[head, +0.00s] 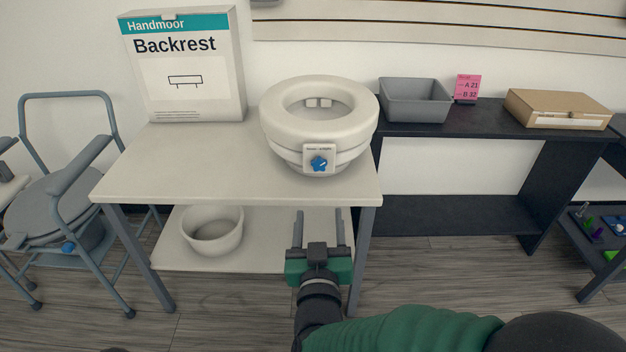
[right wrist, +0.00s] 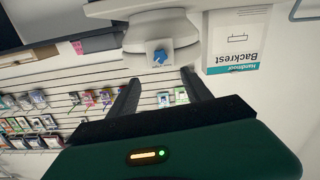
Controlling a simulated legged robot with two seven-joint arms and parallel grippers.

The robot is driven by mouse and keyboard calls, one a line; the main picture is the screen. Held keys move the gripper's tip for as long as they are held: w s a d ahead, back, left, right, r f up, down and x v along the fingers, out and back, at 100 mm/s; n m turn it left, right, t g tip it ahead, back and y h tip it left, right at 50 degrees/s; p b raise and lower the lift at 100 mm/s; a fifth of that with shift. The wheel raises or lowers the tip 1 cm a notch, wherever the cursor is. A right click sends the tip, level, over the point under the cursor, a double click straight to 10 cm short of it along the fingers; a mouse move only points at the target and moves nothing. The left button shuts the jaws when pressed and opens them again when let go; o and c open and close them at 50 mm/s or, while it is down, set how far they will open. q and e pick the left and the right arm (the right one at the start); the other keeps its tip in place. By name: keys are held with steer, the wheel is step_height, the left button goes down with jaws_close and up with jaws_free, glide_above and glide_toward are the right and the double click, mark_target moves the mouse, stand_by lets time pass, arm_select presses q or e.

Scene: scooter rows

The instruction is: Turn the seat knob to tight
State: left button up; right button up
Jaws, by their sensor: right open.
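A white raised toilet seat (head: 330,100) stands on the pale table at its right end. On its front is a small white plate with a blue seat knob (head: 319,164). The knob also shows in the right wrist view (right wrist: 160,57), beyond the fingers, with the picture turned upside down. My right gripper (head: 319,222) is open and empty, below and in front of the knob, apart from it. Its two dark fingers point toward the table. The marks on the knob's plate are too small to read. My left gripper is not in view.
A Backrest box (head: 188,80) stands at the left on the pale table (head: 190,160). A white bowl (head: 212,230) sits on the lower shelf. A grey bin (head: 415,108), pink sign (head: 467,88) and cardboard box (head: 556,110) are on the dark shelf. A commode chair (head: 60,200) stands left.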

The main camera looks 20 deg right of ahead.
steer(key=w+r+p, duration=0.1)
steer(key=w+p, duration=0.1)
steer(key=p, duration=0.2)
steer(key=b, duration=0.3)
glide_toward(319, 167)
steer(key=x, duration=0.7)
steer(key=shift+d+f, duration=0.1)
steer(key=shift+w+d, duration=0.15)
steer(key=shift+w, duration=0.45)
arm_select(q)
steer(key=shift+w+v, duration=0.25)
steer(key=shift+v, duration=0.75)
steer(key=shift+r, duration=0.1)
arm_select(e)
steer(key=shift+c, duration=0.4)
arm_select(q)
steer(key=shift+b, duration=0.3)
arm_select(e)
jaws_close()
